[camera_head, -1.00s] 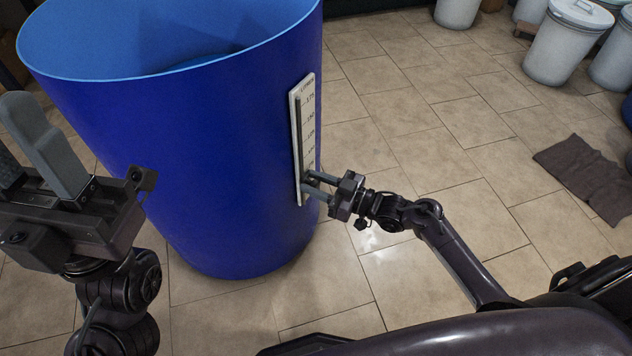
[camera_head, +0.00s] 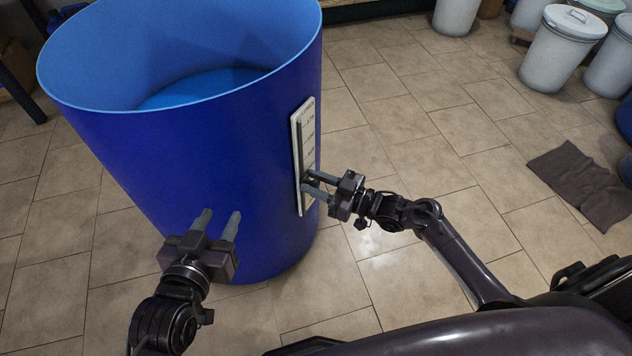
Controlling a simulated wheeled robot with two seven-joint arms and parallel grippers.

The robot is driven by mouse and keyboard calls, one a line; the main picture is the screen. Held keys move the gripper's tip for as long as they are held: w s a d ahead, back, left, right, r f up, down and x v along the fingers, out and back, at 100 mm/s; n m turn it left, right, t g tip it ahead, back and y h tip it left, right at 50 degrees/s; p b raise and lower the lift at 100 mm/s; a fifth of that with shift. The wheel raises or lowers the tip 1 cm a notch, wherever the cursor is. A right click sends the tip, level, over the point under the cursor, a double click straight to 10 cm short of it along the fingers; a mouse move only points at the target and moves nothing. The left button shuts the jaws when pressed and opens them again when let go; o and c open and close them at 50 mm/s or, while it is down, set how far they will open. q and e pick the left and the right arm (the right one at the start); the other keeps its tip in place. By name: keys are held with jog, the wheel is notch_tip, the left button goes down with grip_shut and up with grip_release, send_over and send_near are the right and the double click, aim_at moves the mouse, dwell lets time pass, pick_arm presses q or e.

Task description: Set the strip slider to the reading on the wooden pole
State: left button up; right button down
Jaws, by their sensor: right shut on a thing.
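A large open blue drum (camera_head: 190,150) stands on the floor to the left of centre. A white scale strip (camera_head: 308,125) with a dark slot and printed marks is fixed upright on its right side. My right gripper (camera_head: 308,186) is at the lower part of the strip, shut on the slider, which is mostly hidden between the fingers. My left gripper (camera_head: 218,222) is in front of the drum with its fingers apart and nothing between them. Liquid (camera_head: 205,86) shows inside the drum. I see no wooden pole that I can make out.
Grey lidded bins (camera_head: 566,45) stand at the back right. A brown folded cloth (camera_head: 582,184) lies on the tiled floor at the right.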

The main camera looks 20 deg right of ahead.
aim_at(298, 165)
jog(key=shift+s+a+r+p, duration=0.2)
jog(key=shift+a+r+p, duration=0.2)
jog(key=shift+r, duration=0.2)
jog(key=shift+r+p, duration=0.7)
jog(key=shift+p, duration=0.05)
jog(key=shift+r, duration=0.25)
pick_arm(q)
jog(key=s+a+f+g+y+p, duration=0.2)
jog(key=s+a+f+g+y, duration=0.2)
jog(key=s+f+g, duration=0.5)
jog(key=shift+s+a+f+g, duration=0.3)
jog(key=shift+s+a+f, duration=0.8)
jog(key=shift+f, duration=0.35)
pick_arm(e)
jog(key=shift+r, duration=1)
jog(key=c, duration=1.2)
grip_release()
pick_arm(q)
jog(key=shift+s, duration=0.1)
pick_arm(e)
jog(key=shift+r, duration=0.1)
jog(key=shift+d, duration=0.15)
